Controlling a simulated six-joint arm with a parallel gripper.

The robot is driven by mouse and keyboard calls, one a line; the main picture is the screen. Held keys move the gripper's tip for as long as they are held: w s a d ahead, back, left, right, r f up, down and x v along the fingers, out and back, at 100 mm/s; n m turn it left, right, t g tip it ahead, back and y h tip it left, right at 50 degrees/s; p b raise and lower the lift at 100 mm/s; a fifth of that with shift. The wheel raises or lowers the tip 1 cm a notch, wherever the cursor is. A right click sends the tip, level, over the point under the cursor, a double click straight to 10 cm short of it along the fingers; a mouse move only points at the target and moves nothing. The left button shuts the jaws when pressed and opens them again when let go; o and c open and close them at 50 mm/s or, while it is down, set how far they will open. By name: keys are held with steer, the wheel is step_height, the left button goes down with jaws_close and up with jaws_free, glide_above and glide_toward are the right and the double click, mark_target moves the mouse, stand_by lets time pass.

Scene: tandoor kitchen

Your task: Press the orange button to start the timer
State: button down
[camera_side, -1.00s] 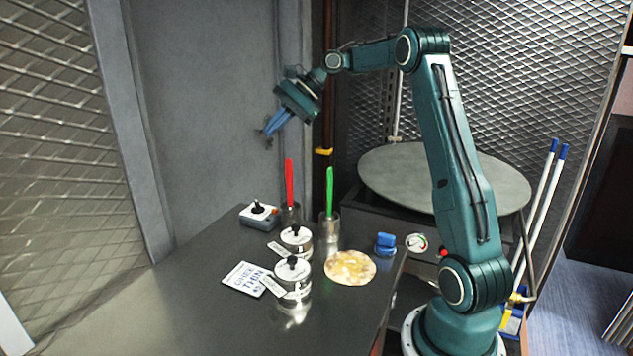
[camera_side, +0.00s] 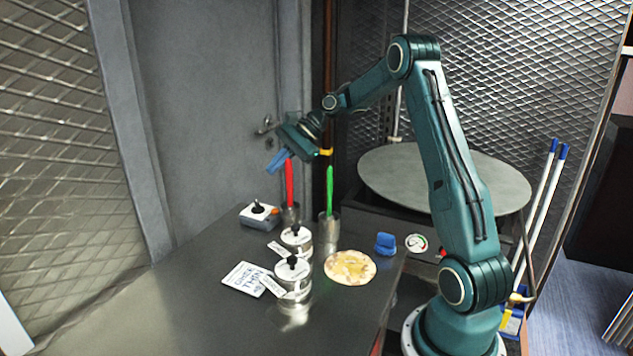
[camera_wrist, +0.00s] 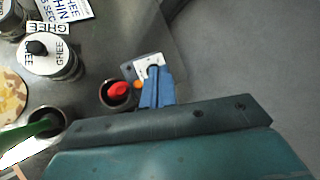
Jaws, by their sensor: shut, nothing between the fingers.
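The timer is a small grey box with a white top and black knob (camera_side: 258,213), at the far end of the steel table in the side view. It also shows in the wrist view (camera_wrist: 143,62), partly covered by my fingers.
A red-handled tool (camera_side: 289,185) stands in a metal cup close beside the timer. A green-handled tool (camera_side: 330,190) stands in another cup. Two lidded ghee tins (camera_side: 293,275), a printed card (camera_side: 247,279), a flatbread (camera_side: 350,267) and a blue object (camera_side: 385,243) lie nearer.

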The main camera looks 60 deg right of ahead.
mark_target(274, 210)
steer(key=shift+f, duration=0.1)
steer(key=shift+f, duration=4.3)
steer(key=shift+f, duration=0.25)
steer(key=shift+s+a+f, duration=0.1)
steer(key=shift+s+f, duration=0.1)
steer(key=shift+f, duration=0.9)
stand_by(0.6)
steer(key=shift+s+r, duration=0.15)
steer(key=shift+r, duration=0.4)
steer(key=shift+r, duration=2.65)
